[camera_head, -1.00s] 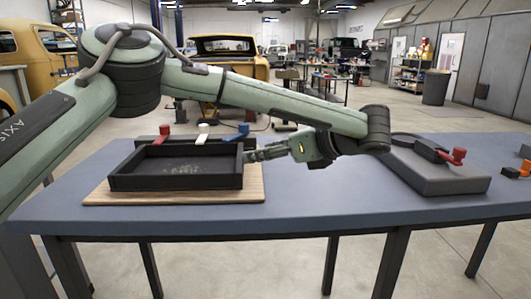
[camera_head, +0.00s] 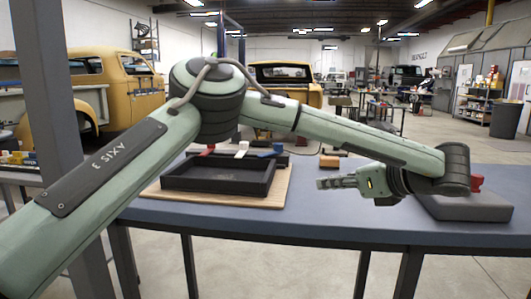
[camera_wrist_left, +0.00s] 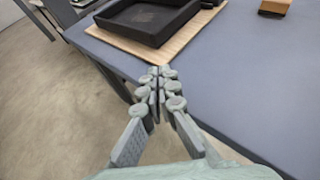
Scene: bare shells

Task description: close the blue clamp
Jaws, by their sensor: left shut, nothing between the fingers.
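The blue clamp (camera_head: 268,152) is a small blue handle at the back right of a black tray (camera_head: 262,190). Its handle sits low by the tray's back wall; its exact position is too small to tell. A white clamp (camera_head: 242,148) and a red clamp (camera_head: 208,151) stand left of it along the same edge. My left gripper (camera_head: 319,183) is shut and empty, pointing left, to the right of the tray and apart from it. Its closed fingers (camera_wrist_left: 157,72) also show in the left wrist view, with the tray (camera_wrist_left: 176,35) beyond. My right gripper is out of view.
The tray lies on a wooden board (camera_head: 245,203) on the blue-grey table (camera_head: 330,222). An orange-brown block (camera_head: 329,161) is behind my left gripper. A grey slab (camera_head: 470,208) with a red handle (camera_head: 477,183) is at right, partly behind my arm. The left wrist view shows clear tabletop right of the fingers.

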